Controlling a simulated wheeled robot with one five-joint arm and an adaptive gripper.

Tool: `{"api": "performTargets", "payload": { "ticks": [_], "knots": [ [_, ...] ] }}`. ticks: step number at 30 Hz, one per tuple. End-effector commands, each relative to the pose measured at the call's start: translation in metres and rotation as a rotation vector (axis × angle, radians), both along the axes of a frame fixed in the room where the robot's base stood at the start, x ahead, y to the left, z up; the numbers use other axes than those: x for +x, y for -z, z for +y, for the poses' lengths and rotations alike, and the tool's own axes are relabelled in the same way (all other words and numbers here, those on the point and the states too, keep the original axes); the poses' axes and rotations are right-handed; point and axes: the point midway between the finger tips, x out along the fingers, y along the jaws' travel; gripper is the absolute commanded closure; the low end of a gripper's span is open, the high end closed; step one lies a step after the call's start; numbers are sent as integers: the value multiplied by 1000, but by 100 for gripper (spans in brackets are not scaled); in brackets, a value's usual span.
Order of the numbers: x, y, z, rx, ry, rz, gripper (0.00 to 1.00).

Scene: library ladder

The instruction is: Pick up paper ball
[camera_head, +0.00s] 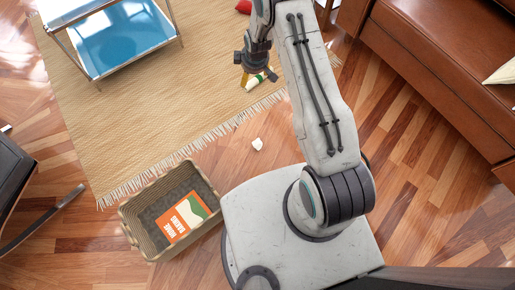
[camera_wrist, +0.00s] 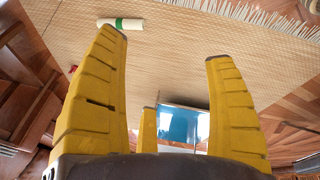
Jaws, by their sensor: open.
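The paper ball (camera_head: 257,144), small, white and crumpled, lies on the wooden floor in the head view, between the rug's fringe and my base. My gripper (camera_head: 254,74) is above the rug, farther back than the ball and apart from it. In the wrist view my gripper (camera_wrist: 163,62) has its yellow fingers spread, with nothing between them. I cannot clearly make out the ball in the wrist view.
A white cylinder with a green band (camera_head: 256,80) lies on the rug (camera_head: 150,110) near my gripper; it also shows in the wrist view (camera_wrist: 120,23). A wicker basket (camera_head: 128,222) holds an orange book (camera_head: 184,217). A blue-shelved cart (camera_head: 125,45) and brown leather sofa (camera_head: 440,70) flank the rug.

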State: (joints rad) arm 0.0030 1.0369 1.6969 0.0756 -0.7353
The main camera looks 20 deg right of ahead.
Motion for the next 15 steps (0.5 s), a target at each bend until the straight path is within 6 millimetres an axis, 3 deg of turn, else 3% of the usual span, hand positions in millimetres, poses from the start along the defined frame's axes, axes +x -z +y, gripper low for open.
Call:
{"api": "performTargets", "payload": {
  "ticks": [1, 6, 12, 15],
  "knots": [
    [-2, 47, 0, -8, -24, 9, 22],
    [-9, 158, 0, -39, -114, 9, 22],
    [-35, 277, 0, -73, -214, 6, 22],
    [-51, 324, 0, -87, -254, 5, 22]
  ]
}}
